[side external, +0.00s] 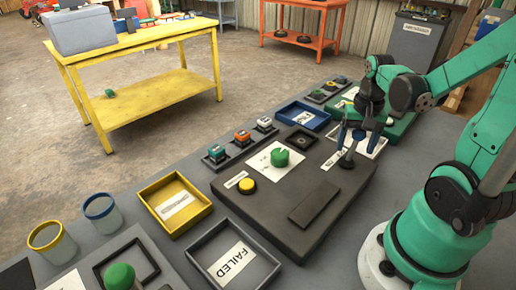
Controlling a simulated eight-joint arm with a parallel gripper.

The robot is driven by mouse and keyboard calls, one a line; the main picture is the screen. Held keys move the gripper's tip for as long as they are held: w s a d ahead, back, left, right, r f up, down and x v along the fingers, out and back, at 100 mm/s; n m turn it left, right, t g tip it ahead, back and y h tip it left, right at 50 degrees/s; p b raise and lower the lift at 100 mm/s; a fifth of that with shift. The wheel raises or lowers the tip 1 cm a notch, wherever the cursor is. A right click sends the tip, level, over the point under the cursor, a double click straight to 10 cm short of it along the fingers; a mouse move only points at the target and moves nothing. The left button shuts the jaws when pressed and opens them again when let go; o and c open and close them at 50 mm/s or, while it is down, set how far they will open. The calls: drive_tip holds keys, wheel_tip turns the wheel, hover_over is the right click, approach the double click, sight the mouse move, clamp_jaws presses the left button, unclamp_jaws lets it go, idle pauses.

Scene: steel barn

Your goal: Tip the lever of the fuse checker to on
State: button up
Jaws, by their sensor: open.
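The fuse checker (268,215) is a wide dark grey box on the grey bench. On its top are a yellow round button (246,186), a green knob (280,157) on a white plate, and a dark flat pad (314,204). My gripper (348,146) is open, pointing down over the far right part of the checker. A small upright metallic piece, apparently the lever (346,159), shows right at the fingertips. I cannot tell whether the fingers touch it or which way it is tipped.
A yellow tray (153,185) and a dark tray marked FAILED (208,233) lie left of the checker. Several small coloured blocks stand in a rack (217,161) behind it. A blue tray (286,110) is farther back. Two jars (101,216) stand at the left.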

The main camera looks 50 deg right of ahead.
clamp_jaws()
idle(1.4)
